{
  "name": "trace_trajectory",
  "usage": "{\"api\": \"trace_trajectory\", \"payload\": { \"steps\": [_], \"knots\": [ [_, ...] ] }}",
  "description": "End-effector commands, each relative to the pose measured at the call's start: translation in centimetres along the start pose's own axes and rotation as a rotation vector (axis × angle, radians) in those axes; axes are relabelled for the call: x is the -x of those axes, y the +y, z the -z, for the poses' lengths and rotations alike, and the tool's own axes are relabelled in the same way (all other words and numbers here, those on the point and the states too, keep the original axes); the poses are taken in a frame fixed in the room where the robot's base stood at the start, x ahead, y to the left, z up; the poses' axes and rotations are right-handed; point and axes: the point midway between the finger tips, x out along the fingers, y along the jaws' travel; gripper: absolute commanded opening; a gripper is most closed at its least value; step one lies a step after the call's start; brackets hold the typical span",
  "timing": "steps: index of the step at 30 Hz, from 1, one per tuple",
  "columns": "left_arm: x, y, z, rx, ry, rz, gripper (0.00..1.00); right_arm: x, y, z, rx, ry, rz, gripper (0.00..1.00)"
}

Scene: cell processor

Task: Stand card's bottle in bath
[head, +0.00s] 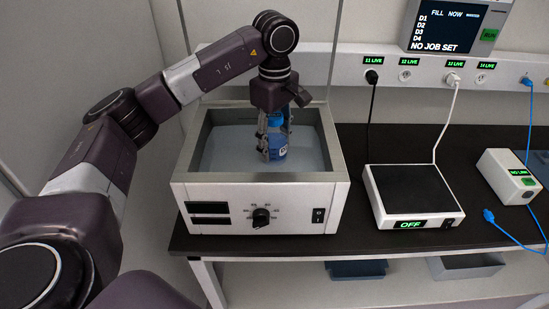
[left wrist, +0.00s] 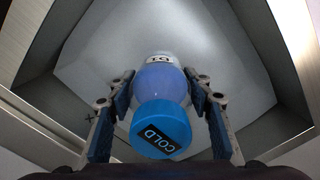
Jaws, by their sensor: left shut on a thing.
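The bath (head: 325,150) is a pale metal box with an open, water-like basin, standing on the dark bench. A blue-capped bottle (head: 279,152) is inside the basin, upright or nearly so. In the left wrist view the bottle (left wrist: 162,82) has a blue cap marked COLD and a white label that may read D1. My left gripper (head: 275,141) points down into the bath. Its fingers, also in the left wrist view (left wrist: 160,88), are shut on the bottle from both sides. Whether the bottle's base touches the basin floor is hidden. My right gripper is not in view.
A black-topped device (head: 414,190) reading OFF stands right of the bath. A white box (head: 511,176) with a blue cable is farther right. A screen (head: 458,27) above reads NO JOB SET. Sockets line the wall. Trays (head: 357,269) sit on the lower shelf.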

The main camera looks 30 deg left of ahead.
Motion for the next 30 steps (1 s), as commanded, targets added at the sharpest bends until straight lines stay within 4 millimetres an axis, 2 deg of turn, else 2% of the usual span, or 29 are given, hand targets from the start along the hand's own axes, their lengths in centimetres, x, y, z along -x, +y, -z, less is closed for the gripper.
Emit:
{"api": "trace_trajectory", "payload": {
  "steps": [5, 14, 26, 27, 30],
  "knots": [
    [-1.4, 0.0, 0.0, 0.000, 0.000, -0.001, 0.03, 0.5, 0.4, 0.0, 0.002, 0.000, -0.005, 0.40],
    [-5.3, 0.0, 0.0, 0.000, 0.000, 0.000, 0.03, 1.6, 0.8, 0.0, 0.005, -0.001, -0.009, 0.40],
    [-6.0, 0.1, 0.0, 0.000, 0.000, -0.002, 0.03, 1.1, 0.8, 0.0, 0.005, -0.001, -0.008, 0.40],
    [-6.0, 0.0, 0.0, 0.000, 0.000, -0.001, 0.50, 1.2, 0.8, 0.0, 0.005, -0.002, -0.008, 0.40],
    [-5.9, 0.0, 0.0, 0.000, 0.000, 0.000, 0.61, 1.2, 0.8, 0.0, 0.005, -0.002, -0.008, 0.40]
  ]
}}
